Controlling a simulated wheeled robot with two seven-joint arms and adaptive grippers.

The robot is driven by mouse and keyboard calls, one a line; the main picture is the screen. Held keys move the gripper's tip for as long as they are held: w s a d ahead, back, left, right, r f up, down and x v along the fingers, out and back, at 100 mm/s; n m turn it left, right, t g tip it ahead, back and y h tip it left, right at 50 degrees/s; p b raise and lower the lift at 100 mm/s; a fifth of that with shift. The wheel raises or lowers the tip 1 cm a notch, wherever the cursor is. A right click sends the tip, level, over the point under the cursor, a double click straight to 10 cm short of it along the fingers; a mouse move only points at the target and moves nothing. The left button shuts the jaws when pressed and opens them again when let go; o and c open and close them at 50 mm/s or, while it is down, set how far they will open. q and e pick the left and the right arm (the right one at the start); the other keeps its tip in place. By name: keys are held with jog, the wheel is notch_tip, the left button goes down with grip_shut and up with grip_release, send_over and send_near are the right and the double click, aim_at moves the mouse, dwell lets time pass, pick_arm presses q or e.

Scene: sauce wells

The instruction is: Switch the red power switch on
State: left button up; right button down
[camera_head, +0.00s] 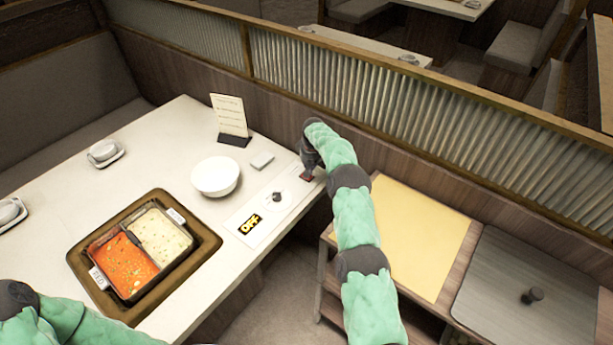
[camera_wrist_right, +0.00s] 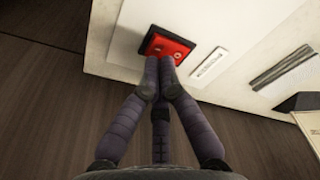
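The red power switch (camera_wrist_right: 170,45) sits in a dark frame on a white panel in the right wrist view. In the head view a small red part of it (camera_head: 307,178) shows just below my right gripper (camera_head: 309,172). In the right wrist view the fingers of my right gripper (camera_wrist_right: 160,68) are drawn together, with their tips at the lower edge of the switch and seeming to touch it. Nothing shows held between them. A display reading OFF (camera_head: 250,224) lies on the same panel. My left gripper is out of view; only part of my left arm shows at bottom left.
A two-part pot of red and pale soup (camera_head: 137,291) sits sunk in the table. A white bowl (camera_head: 215,176), a dark knob (camera_head: 277,197) and a standing card (camera_head: 229,116) are near the panel. A ribbed partition (camera_head: 380,95) runs behind. A side cabinet (camera_head: 420,235) stands right of my arm.

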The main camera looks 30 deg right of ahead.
jog(key=shift+f+b, duration=0.8)
jog(key=shift+f, duration=0.25)
dwell(0.8)
jog(key=shift+r+p, duration=1.4)
jog(key=shift+r, duration=2.15)
jog(key=shift+f, duration=0.1)
